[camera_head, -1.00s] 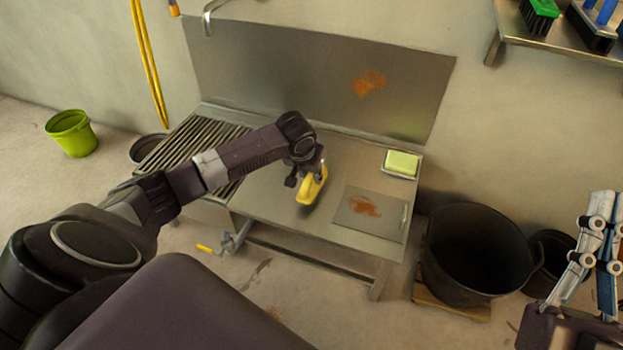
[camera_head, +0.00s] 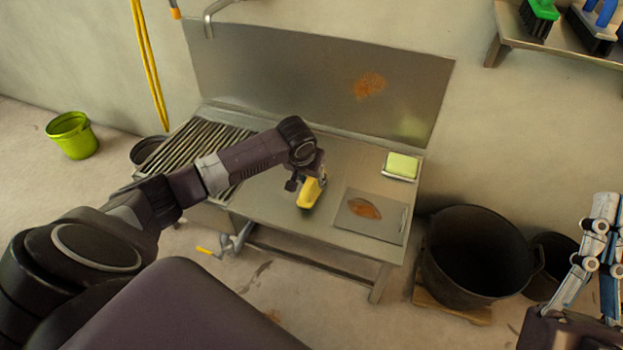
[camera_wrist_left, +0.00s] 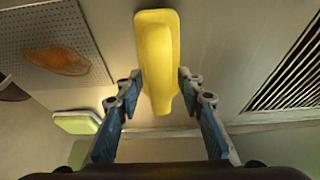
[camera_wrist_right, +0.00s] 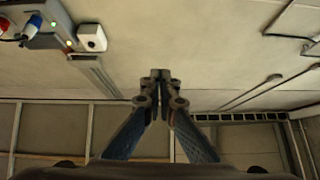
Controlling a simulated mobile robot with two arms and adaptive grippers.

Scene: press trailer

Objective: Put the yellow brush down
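The yellow brush (camera_head: 310,194) is over the bare middle of the steel table (camera_head: 275,205), left of a perforated plate with a rust-brown stain. My left gripper (camera_head: 318,172) is at its upper end. My right gripper (camera_wrist_right: 160,77) is shut and empty, far from the table at the right edge of the head view.
A green sponge in a light dish (camera_head: 401,166) lies at the table's back right. The stained plate (camera_head: 372,215) is at the right. A slatted grate (camera_head: 190,148) is at the left. A large black tub (camera_head: 472,262) stands on the floor to the right.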

